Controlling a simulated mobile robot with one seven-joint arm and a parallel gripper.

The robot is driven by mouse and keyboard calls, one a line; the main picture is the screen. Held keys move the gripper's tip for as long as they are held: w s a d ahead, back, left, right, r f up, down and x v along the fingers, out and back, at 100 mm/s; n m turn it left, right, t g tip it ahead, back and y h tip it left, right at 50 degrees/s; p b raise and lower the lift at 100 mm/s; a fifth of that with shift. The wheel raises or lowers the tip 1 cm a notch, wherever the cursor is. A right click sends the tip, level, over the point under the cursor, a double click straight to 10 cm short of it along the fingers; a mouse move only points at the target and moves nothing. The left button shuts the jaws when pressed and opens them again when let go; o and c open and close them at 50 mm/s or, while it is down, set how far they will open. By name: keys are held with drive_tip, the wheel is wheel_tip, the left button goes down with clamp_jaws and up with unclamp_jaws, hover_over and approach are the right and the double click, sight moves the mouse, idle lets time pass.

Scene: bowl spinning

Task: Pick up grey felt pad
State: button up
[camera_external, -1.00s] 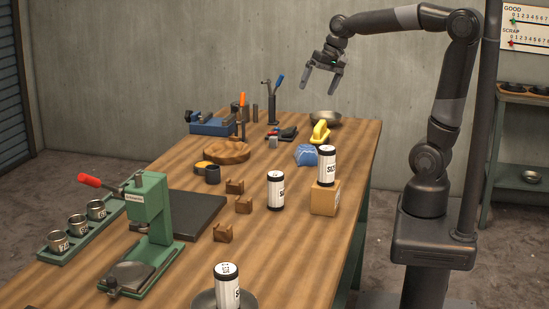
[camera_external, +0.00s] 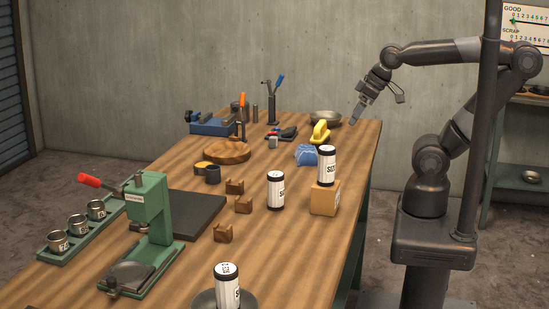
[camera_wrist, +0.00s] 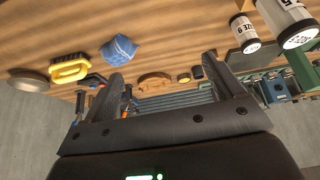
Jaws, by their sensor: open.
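I cannot tell for sure which thing is the grey felt pad. A small grey block (camera_external: 273,142) lies in the middle of the table's far half, in front of the dark red and black tool. A larger dark flat slab (camera_external: 205,213) lies beside the green press. My gripper (camera_external: 378,109) is open and empty, in the air beyond the table's right edge, right of the metal bowl (camera_external: 326,118). In the wrist view my gripper (camera_wrist: 163,68) has its two fingers wide apart with nothing between them.
A yellow-handled tool (camera_external: 320,132) and a blue cloth (camera_external: 306,154) lie near the right edge. A round wooden block (camera_external: 227,151), wooden cradles and the green press (camera_external: 155,215) take up the left and front.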

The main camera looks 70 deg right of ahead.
drive_tip(key=c, duration=0.7)
drive_tip(key=shift+w, duration=0.1)
drive_tip(key=g, duration=0.1)
hover_over(274, 137)
drive_tip(key=s, duration=0.5)
wheel_tip(274, 137, down, 11)
drive_tip(key=x, duration=0.5)
drive_tip(key=shift+w, duration=0.2)
drive_tip(key=shift+w+x, duration=0.15)
drive_tip(key=shift+x, duration=1.25)
drive_tip(key=shift+w+x, duration=0.2)
drive_tip(key=shift+x, duration=1.2)
